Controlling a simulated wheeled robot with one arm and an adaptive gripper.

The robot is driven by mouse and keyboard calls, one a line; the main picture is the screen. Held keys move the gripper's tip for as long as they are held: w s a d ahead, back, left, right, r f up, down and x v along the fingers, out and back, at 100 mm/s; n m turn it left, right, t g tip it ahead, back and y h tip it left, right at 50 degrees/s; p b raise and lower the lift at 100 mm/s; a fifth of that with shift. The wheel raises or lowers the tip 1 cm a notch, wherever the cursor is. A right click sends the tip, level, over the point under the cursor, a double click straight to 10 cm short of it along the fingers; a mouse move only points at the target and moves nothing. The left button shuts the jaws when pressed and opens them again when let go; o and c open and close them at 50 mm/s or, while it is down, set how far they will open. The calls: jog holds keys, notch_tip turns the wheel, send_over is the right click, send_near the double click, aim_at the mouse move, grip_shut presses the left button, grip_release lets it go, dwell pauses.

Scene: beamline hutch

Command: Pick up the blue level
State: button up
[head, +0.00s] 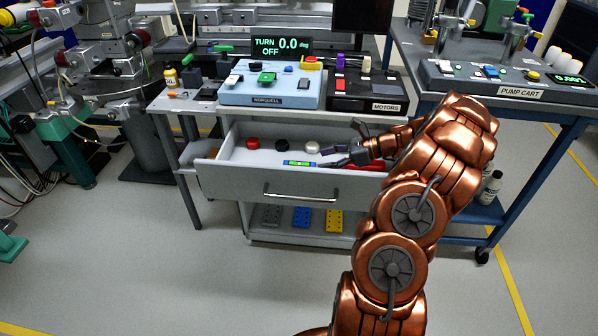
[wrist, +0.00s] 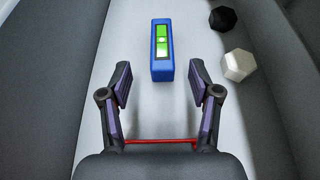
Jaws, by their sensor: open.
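The blue level (head: 299,163) lies flat in the open drawer (head: 290,189), with a green vial window on its top. In the wrist view the blue level (wrist: 162,52) lies just beyond my fingertips, lined up roughly with the gap between them. My gripper (wrist: 158,82) is open and empty, its two dark fingers spread on either side. In the head view my gripper (head: 342,154) is inside the drawer, to the right of the level and apart from it.
In the drawer, a black knob (wrist: 223,18) and a white knob (wrist: 238,65) lie beside the level; a red knob (head: 253,143) is farther left. A red object (head: 372,166) lies near my gripper. Drawer walls bound the space. Control boxes (head: 270,88) stand on the bench above.

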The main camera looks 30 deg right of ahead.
aim_at(300, 164)
jog(key=shift+b+x, duration=0.55)
jog(key=shift+x, duration=2.85)
jog(key=shift+r, duration=0.15)
jog(key=shift+c, duration=0.3)
grip_shut()
